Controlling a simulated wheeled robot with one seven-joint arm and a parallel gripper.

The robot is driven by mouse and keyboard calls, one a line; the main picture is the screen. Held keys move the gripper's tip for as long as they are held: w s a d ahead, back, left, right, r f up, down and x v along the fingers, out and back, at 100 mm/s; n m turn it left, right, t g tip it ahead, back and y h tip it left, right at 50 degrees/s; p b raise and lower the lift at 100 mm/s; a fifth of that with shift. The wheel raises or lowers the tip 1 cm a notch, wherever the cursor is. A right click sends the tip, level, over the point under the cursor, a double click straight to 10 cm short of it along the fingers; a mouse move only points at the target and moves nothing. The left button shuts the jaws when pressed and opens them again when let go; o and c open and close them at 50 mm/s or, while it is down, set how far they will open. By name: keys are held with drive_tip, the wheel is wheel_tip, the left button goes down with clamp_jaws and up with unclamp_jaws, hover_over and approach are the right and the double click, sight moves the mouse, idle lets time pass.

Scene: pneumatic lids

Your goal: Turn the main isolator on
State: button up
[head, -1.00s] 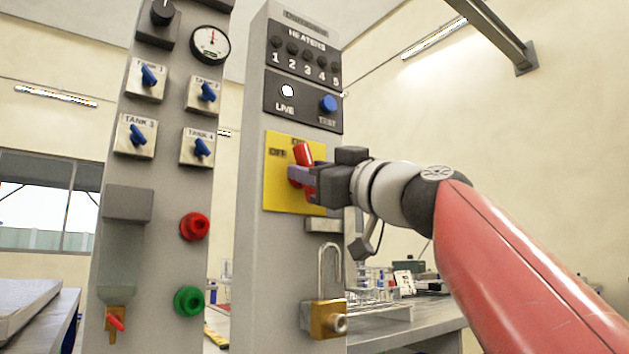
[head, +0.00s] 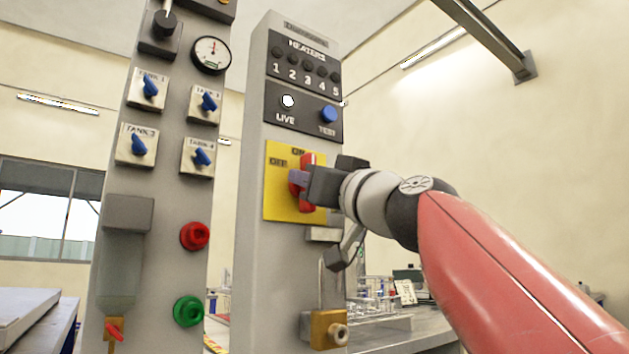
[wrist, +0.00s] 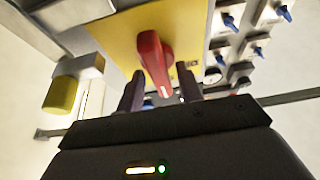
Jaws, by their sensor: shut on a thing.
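The main isolator is a red rotary handle (head: 307,163) on a yellow plate (head: 272,205) with OFF and ON marks. In the head view the handle stands about upright, its upper end beside the ON mark; my gripper hides part of it. My gripper (head: 300,180) reaches in from the right, its fingers at the handle. In the wrist view the red handle (wrist: 155,62) lies between the two dark fingers of my gripper (wrist: 160,92), with a white mark at its near end. My gripper is shut on the handle.
A brass padlock (head: 327,328) hangs below the plate, its shackle partly hidden by my wrist. A heaters panel (head: 302,95) with a white LIVE lamp and blue TEST button is above. A left column (head: 165,210) carries blue tank valves and red and green buttons. A bench (head: 420,322) stands behind.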

drive_tip(key=shift+f, duration=0.1)
drive_tip(key=o, duration=0.6)
drive_tip(key=b+v, duration=0.3)
drive_tip(key=v, duration=0.4)
drive_tip(key=shift+s+d, duration=0.2)
drive_tip(key=shift+s, duration=0.05)
drive_tip(key=shift+f, duration=0.1)
